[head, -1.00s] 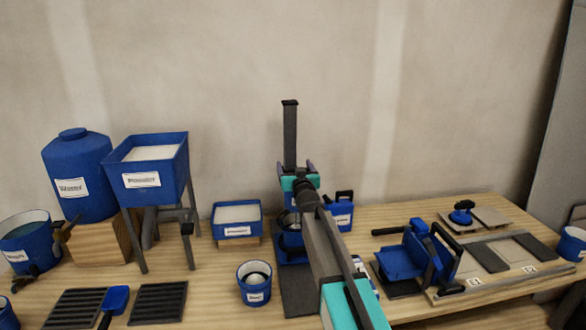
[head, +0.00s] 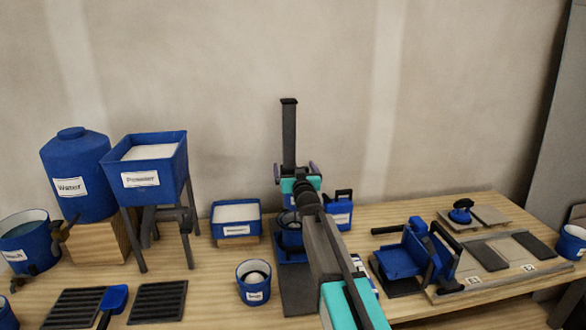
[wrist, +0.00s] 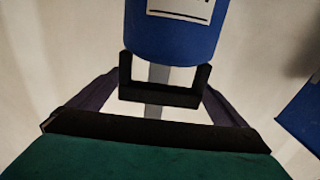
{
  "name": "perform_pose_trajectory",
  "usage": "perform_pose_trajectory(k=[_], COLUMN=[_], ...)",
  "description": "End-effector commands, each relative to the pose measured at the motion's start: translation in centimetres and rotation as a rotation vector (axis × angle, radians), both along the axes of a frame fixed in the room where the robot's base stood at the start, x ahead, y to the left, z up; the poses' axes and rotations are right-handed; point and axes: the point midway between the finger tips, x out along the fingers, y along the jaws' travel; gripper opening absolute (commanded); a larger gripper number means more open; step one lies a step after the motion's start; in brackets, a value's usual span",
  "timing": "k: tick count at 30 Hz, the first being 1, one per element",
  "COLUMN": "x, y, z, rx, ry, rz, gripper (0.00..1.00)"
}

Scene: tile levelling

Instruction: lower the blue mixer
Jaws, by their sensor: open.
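The blue mixer stands at the bench's back middle, with a dark upright column (head: 289,130) rising above my arm. Its blue body (wrist: 178,35) with a white label fills the top of the wrist view. A dark U-shaped handle (wrist: 160,95) shows just below that body. My gripper (wrist: 163,88) is open, with one finger on each side of the handle; I cannot tell whether they touch it. In the head view my gripper (head: 296,172) is at the column, and my arm hides most of the mixer head. A blue bucket (head: 291,232) stands under it, partly hidden.
A small blue cup (head: 254,284) stands left of the mixer's base. A blue tray of powder (head: 236,221) and a hopper on legs (head: 150,180) are farther left. A blue jug (head: 340,208) stands close on the right. A blue tile tool (head: 402,258) lies right of my arm.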

Motion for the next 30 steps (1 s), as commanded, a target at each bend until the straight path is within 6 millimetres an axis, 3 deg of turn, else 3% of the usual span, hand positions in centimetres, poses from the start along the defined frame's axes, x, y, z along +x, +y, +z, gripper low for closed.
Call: perform_pose_trajectory(k=[30], x=[-9.3], y=[-0.6], z=[-0.1], rx=[0.000], ry=[0.001], rz=[0.001], gripper=[0.97])
